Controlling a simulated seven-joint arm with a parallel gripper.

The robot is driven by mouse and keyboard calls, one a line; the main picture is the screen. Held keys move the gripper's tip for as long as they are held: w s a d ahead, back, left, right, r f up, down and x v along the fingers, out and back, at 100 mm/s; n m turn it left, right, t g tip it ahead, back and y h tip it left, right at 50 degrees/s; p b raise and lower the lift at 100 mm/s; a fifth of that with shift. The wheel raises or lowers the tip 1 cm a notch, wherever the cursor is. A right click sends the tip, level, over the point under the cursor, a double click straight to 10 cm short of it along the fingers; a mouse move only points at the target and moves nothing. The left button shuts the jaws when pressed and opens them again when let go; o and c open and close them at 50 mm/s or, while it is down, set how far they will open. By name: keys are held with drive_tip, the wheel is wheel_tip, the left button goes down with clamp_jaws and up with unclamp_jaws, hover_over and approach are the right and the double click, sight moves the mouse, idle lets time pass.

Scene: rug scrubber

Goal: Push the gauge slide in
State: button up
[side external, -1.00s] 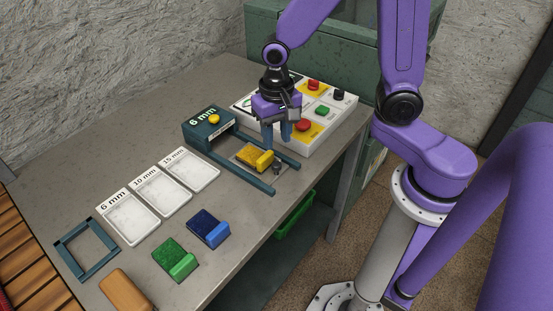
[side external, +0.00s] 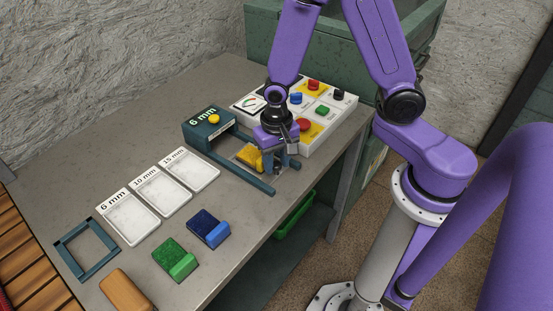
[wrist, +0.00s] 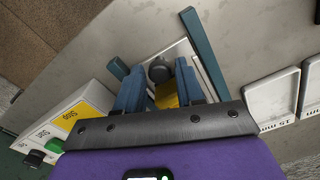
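The gauge (side external: 208,129) is a dark green box marked "6 mm" with a yellow button on top. Two blue-green rails (side external: 232,174) run out from it toward the table's front edge. The slide, a pale plate (wrist: 182,50) with a dark round knob (wrist: 158,70), lies pulled out between the rails. A yellow brush block (side external: 248,156) sits on the slide, also partly seen in the wrist view (wrist: 167,96). My gripper (side external: 281,164) is low at the slide's outer end, fingers apart. In the wrist view the knob appears between the fingertips; contact cannot be told.
A white control panel (side external: 332,110) with coloured buttons stands close behind my gripper. Three white labelled trays (side external: 130,218), a blue block (side external: 208,228), a green block (side external: 174,260), an orange-brown block (side external: 126,290) and an empty blue frame (side external: 88,249) lie to the left.

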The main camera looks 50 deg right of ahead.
clamp_jaws()
drive_tip(key=w, duration=1.4)
drive_tip(key=shift+w, duration=0.2)
unclamp_jaws()
wheel_tip(320, 180, up, 18)
drive_tip(key=shift+f, duration=0.2)
